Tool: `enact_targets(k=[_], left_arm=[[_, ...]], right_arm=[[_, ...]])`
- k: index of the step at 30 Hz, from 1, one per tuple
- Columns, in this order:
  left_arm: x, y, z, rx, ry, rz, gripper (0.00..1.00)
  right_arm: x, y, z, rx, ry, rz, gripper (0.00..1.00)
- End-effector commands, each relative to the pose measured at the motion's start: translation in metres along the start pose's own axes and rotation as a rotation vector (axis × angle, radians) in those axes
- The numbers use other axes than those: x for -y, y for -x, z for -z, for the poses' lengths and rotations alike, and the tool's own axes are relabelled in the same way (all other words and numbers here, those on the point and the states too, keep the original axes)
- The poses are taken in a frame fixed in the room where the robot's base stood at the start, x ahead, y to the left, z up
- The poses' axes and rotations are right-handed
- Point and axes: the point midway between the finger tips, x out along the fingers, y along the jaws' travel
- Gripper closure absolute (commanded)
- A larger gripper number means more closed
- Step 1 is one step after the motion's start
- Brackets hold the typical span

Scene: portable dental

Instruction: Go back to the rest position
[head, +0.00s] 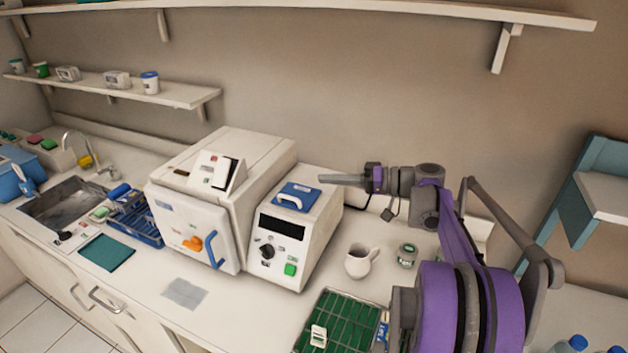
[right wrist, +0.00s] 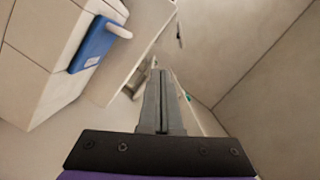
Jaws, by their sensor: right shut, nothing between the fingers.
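My right gripper (head: 322,178) reaches in from the right in the head view, on a purple and grey arm. Its fingers point left, above the counter and close to the top right of the smaller white box device (head: 326,222). In the right wrist view its grey fingers (right wrist: 162,74) are together with nothing between them. A blue lid with a white handle (head: 297,197) lies on top of that device and also shows in the right wrist view (right wrist: 96,44). My left gripper is not in view.
A large white machine (head: 192,228) stands left of the smaller device. A white jug (head: 358,262), a small jar (head: 407,255) and a green rack (head: 340,312) are below my right arm. A wall shelf (head: 180,95) is at the left. A long shelf (head: 400,10) runs above.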

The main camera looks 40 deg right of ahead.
Motion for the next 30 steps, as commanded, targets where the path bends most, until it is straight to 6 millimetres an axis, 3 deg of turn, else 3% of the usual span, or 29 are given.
enact_targets(k=[10,14,17,22,26,30], left_arm=[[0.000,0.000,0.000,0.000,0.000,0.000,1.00],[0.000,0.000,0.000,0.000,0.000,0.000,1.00],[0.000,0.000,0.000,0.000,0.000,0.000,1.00],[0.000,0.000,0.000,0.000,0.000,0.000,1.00],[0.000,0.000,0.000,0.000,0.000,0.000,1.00],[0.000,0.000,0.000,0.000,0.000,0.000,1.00]], right_arm=[[0.003,0.008,0.000,0.001,0.000,0.001,1.00],[0.005,-0.008,-0.015,0.038,-0.018,-0.029,1.00],[0.010,-0.038,-0.048,0.114,-0.051,-0.102,1.00],[0.017,-0.088,-0.146,0.300,-0.085,-0.320,1.00],[0.018,-0.100,-0.222,0.414,-0.046,-0.498,1.00],[0.015,-0.093,-0.292,0.500,0.059,-0.675,1.00]])
